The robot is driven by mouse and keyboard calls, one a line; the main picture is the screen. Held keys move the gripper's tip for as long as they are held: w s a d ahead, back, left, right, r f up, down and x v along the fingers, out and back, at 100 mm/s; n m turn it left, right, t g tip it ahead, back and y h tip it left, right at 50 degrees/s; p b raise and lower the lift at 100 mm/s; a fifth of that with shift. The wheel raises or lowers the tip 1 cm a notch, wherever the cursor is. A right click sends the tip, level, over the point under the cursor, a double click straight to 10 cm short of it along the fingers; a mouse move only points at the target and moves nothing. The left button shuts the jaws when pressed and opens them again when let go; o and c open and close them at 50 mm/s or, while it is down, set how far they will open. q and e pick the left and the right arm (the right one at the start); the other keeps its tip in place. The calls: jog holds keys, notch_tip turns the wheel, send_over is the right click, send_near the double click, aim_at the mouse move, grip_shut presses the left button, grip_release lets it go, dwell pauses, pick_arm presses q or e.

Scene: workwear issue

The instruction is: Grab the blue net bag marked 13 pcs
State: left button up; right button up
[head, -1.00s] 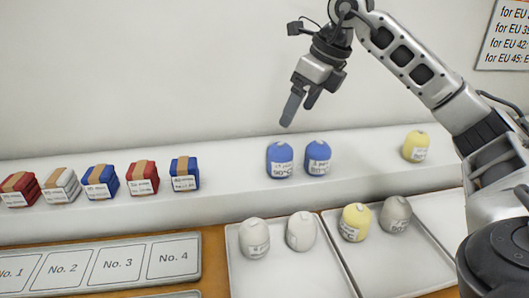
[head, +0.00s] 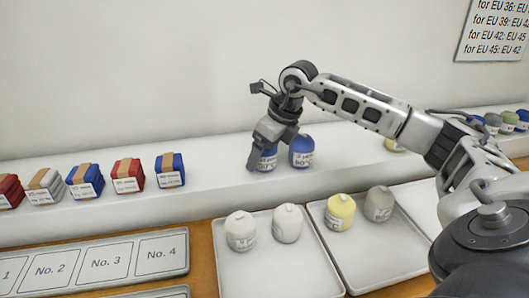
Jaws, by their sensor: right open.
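Two blue net bags stand side by side on the white shelf. The left blue bag (head: 267,162) is partly hidden behind my right gripper; its white label is only partly visible. The right blue bag (head: 301,151) stands just beside it with a white label too small to read surely. My right gripper (head: 262,165) is open, pointing down at the left blue bag, with a finger in front of its left side. I cannot tell whether it touches the bag. My left gripper is not in view.
Folded red, white and blue packs (head: 86,181) line the shelf at left. Trays (head: 270,278) below hold white, yellow and grey bags. Several more bags (head: 508,121) stand at far right. A numbered board (head: 90,262) lies front left.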

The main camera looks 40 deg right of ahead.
jog(key=shift+f, duration=0.15)
jog(key=c, duration=1.1)
